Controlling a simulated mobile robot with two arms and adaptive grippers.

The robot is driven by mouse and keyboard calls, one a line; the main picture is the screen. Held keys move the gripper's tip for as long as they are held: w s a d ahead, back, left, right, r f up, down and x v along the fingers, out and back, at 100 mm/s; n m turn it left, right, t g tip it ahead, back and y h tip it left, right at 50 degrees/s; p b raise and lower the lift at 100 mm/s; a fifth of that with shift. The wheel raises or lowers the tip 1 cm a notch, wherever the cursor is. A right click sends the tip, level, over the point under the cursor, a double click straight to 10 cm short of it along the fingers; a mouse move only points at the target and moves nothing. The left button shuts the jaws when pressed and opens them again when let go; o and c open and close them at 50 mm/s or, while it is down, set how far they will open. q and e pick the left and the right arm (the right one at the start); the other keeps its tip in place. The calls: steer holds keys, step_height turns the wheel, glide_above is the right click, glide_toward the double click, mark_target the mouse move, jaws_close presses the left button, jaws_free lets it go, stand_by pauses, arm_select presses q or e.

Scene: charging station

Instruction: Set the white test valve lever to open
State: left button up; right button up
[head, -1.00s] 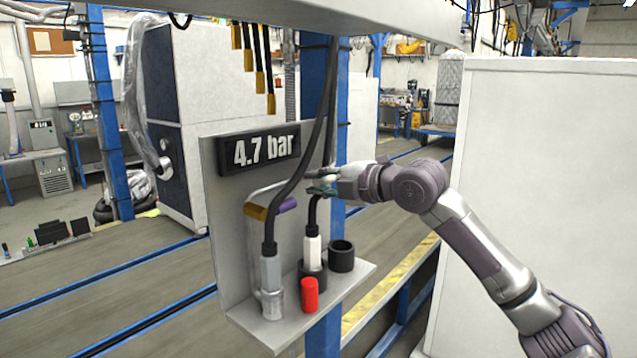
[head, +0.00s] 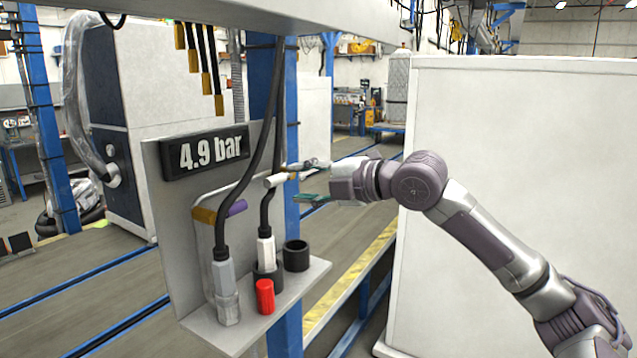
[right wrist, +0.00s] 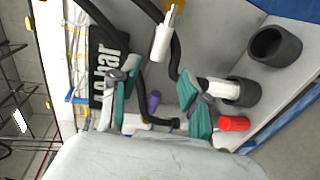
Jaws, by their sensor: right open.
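The white test valve lever (head: 275,181) is a short white cylinder in front of the panel (head: 180,255), beside the dark hoses. It also shows in the right wrist view (right wrist: 162,42), lying off past the fingertips, with a thin stem at its upper end. My right gripper (head: 299,184) is open and empty just to the right of the lever in the head view. Its teal-padded fingers also show in the right wrist view (right wrist: 157,92), spread apart. Whether a finger touches the lever is unclear. The display (head: 207,152) reads 4.9 bar. My left gripper is out of view.
A purple-gripped lever (head: 237,207) sits lower on the panel. On the shelf (head: 315,268) stand hose connectors (head: 224,280), an empty black socket (head: 296,255) and a red cap (head: 265,296). Dark hoses (head: 258,130) hang close to the gripper. A large white cabinet (head: 520,180) stands at right.

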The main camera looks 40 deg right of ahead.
steer(key=shift+v, duration=1.85)
